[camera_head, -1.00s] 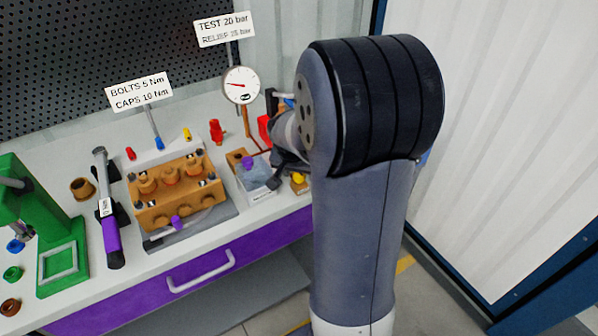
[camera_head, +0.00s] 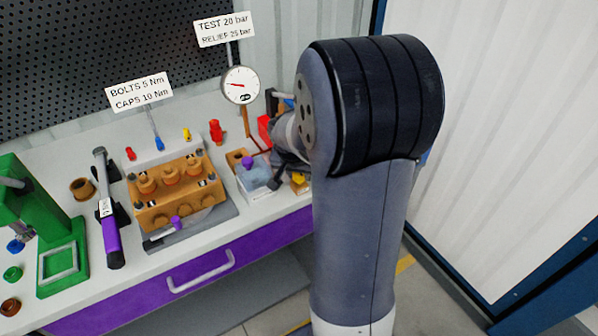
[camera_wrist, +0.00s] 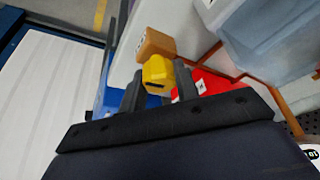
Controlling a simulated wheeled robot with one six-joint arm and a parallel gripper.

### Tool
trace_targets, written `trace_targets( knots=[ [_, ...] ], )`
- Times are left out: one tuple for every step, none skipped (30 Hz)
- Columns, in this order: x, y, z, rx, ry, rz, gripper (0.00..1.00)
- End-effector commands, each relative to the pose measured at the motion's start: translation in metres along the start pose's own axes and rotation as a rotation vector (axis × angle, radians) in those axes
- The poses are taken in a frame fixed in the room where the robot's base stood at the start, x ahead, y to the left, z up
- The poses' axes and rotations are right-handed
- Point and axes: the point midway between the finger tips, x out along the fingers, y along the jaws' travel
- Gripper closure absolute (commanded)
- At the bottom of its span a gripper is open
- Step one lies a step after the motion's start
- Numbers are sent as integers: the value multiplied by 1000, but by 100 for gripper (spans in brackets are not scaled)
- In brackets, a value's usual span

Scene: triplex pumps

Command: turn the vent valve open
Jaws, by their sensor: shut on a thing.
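The vent valve shows as a yellow handle (camera_wrist: 157,72) on a tan-brown block (camera_wrist: 156,43) in the wrist view. My gripper (camera_wrist: 159,82) is shut on the yellow handle, with one dark finger on each side of it. In the head view the yellow handle (camera_head: 298,180) shows at the bench's right front, on its small brown block. My arm hides most of my gripper and part of that area there. The stem of the valve is hidden.
A clear container (camera_head: 256,178) with a purple knob stands left of the valve. A red box (camera_wrist: 205,84) and a blue part (camera_wrist: 125,101) lie close beside my fingers. The orange pump block (camera_head: 178,195) and a gauge (camera_head: 241,85) are further left.

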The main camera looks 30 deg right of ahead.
Motion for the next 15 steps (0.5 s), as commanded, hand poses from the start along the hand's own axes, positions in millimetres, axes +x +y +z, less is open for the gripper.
trace_targets(
  knots=[
    [-1,0,0,-9,1,-5,93],
    [-1,0,-1,-16,1,-8,93],
    [-1,0,-1,-29,1,-13,93],
    [-1,0,-1,-39,1,-18,93],
    [-1,0,-1,-52,1,-22,93],
    [-1,1,-1,-70,1,-30,93],
    [-1,1,-1,-85,1,-37,93],
    [-1,1,-1,-103,1,-43,93],
    [-1,1,-1,-126,0,-53,93],
    [-1,1,-1,-146,1,-61,93],
    [-1,1,-1,-165,1,-70,93],
    [-1,1,-1,-194,1,-81,93],
    [-1,1,-1,-214,1,-90,93],
    [-1,1,-1,-236,1,-99,93],
    [-1,1,-2,-266,2,-112,93]
  ],
)
